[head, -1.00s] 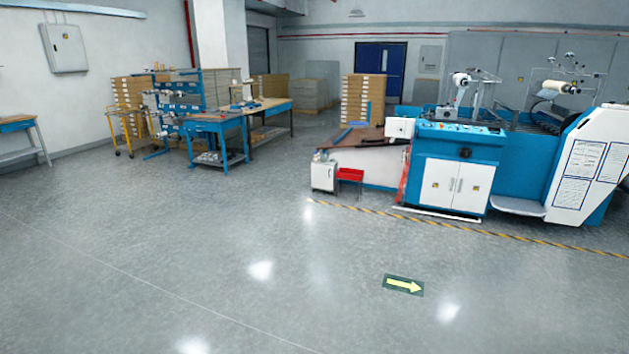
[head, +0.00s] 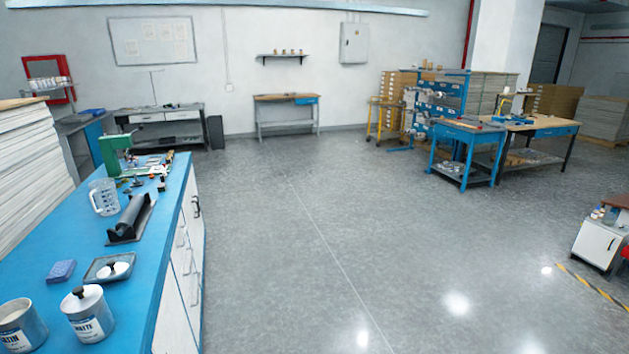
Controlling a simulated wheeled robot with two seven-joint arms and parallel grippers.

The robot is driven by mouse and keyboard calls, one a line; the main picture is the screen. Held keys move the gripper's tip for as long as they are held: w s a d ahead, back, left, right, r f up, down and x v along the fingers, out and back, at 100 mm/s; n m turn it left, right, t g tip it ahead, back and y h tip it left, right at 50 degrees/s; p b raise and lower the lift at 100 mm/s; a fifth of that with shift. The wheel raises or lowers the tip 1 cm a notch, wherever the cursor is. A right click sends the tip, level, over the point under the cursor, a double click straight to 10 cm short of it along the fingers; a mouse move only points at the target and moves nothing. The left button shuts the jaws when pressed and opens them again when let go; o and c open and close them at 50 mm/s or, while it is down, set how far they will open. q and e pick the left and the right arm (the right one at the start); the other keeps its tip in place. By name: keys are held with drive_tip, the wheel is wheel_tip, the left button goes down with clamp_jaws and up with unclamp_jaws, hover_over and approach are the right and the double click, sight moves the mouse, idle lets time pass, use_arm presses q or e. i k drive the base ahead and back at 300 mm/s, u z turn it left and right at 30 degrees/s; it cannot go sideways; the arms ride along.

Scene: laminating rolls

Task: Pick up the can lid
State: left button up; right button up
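A round metal can (head: 90,325) with a pale label, seemingly reading "MATTE", stands on the blue counter at the lower left. A light lid (head: 88,298) with a dark knob sits on top of it. A second metal can (head: 22,335), its label partly cut by the picture edge, stands to its left and seems to be open on top. Neither of my grippers is in view.
The blue counter (head: 60,233) also holds a small tray (head: 92,272) with white items, a blue block (head: 61,271), a black roller on a stand (head: 131,221), a clear jug (head: 104,198) and a green device (head: 116,156). Open grey floor (head: 290,235) lies right of the counter.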

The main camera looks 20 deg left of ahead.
sight(112, 270)
drive_tip(key=u, duration=0.7)
drive_tip(key=i, duration=0.85)
drive_tip(key=u, duration=0.5)
